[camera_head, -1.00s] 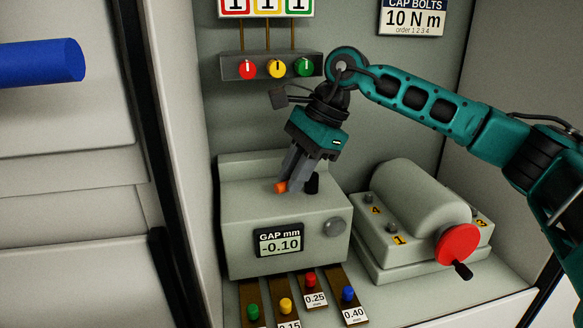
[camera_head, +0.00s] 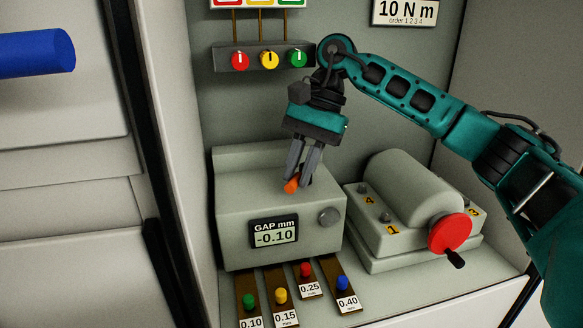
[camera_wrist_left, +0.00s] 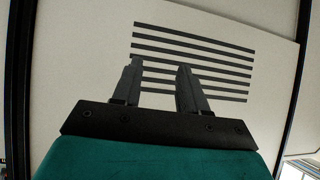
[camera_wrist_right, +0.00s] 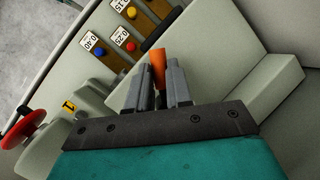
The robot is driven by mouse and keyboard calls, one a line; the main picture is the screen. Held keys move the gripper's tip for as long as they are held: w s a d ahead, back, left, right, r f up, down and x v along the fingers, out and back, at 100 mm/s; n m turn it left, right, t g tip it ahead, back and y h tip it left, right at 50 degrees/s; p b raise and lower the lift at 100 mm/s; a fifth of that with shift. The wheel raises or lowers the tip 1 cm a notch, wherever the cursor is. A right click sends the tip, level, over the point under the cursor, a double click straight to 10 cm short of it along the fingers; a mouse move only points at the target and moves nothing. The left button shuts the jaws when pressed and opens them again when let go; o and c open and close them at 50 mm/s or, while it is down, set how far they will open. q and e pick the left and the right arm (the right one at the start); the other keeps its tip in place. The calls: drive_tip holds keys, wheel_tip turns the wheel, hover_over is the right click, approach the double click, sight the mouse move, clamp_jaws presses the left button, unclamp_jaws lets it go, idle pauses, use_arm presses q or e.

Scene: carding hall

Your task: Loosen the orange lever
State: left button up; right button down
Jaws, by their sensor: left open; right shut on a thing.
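The orange lever (camera_head: 291,185) sits on top of the grey gap gauge box (camera_head: 235,215), whose display reads -0.10. My right gripper (camera_head: 299,180) comes down from above and is shut on the lever. In the right wrist view the orange lever (camera_wrist_right: 158,66) stands out between the fingertips (camera_wrist_right: 158,75). The lower part of the lever is hidden by the fingers. My left gripper (camera_wrist_left: 158,68) is open and empty in front of a pale panel with dark slots; it is not in the head view.
To the right is a grey housing (camera_head: 405,190) with a red handwheel (camera_head: 450,233).

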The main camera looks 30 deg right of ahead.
sight(296, 176)
idle(0.3)
drive_tip(key=c, duration=1)
unclamp_jaws()
drive_tip(key=shift+c, duration=0.2)
drive_tip(key=shift+d+r, duration=0.15)
drive_tip(key=shift+r, duration=0.15)
drive_tip(key=v, duration=0.2)
drive_tip(key=shift+w+d+r, duration=0.1)
drive_tip(key=shift+d+r, duration=0.05)
drive_tip(key=shift+r, duration=0.15)
drive_tip(key=w+d, duration=0.2)
drive_tip(key=d, duration=0.9)
drive_tip(key=shift+d+f, duration=0.15)
drive_tip(key=shift+d, duration=0.25)
